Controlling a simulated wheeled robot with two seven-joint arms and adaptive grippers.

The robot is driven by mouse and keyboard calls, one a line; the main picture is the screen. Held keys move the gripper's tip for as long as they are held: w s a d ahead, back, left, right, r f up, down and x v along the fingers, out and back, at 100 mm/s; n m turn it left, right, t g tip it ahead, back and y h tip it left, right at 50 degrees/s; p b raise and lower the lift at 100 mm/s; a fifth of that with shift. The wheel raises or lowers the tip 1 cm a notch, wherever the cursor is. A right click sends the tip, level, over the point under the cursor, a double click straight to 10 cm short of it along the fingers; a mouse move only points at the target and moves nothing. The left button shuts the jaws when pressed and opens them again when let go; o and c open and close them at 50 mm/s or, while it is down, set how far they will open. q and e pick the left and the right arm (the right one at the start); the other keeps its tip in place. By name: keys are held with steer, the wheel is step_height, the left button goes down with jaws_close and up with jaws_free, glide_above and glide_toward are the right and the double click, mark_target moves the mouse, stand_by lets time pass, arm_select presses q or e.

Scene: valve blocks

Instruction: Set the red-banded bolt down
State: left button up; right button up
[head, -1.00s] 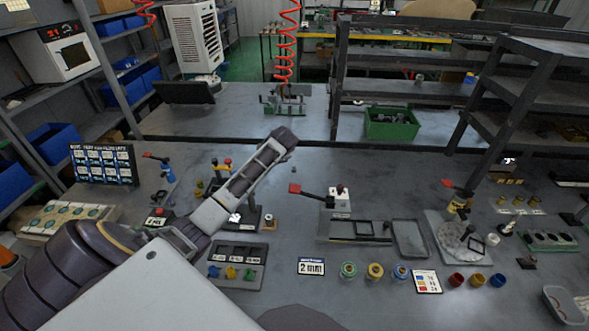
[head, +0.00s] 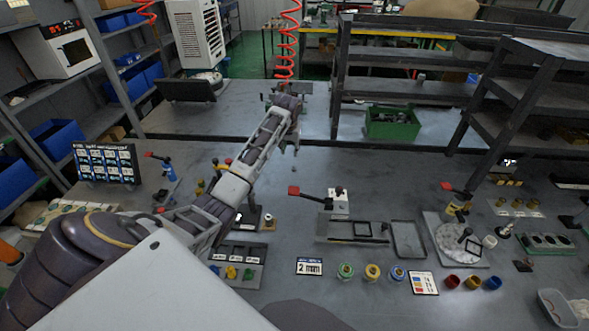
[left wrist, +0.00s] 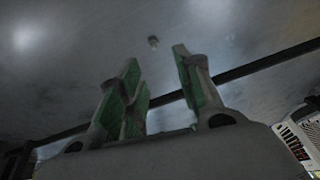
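My left gripper (head: 294,135) is at the end of my left arm, above the bench in the middle of the head view. In the left wrist view its green-padded fingers (left wrist: 157,72) stand apart, with nothing seen between them. A small grey piece (left wrist: 153,42) stands on the bench beyond the fingertips, clear of them. In the head view it is a small spot (head: 294,168) on bare bench below the gripper. It may be the bolt, but it is too small to show a red band. My right gripper is out of view.
A red-handled fixture (head: 338,200) stands right of the small piece. A tray (head: 408,239), coloured cups and a round plate fixture (head: 455,243) are farther right. A green bin (head: 391,124) is behind. The bench around the small piece is clear.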

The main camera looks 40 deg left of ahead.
arm_select(q)
steer(key=shift+w+d+r+n, duration=0.1)
steer(key=shift+d+r+n, duration=0.2)
steer(key=shift+n, duration=0.1)
glide_above(294, 166)
steer(key=s, duration=0.2)
steer(key=shift+d+f, duration=0.2)
steer(key=shift+f, duration=1.75)
steer(key=shift+d+f, duration=0.2)
steer(key=shift+f, duration=1.7)
steer(key=shift+a+f, duration=0.1)
steer(key=shift+f, duration=0.2)
steer(key=shift+x, duration=2.6)
steer(key=shift+w, duration=0.15)
steer(key=shift+c, duration=0.3)
jaws_close()
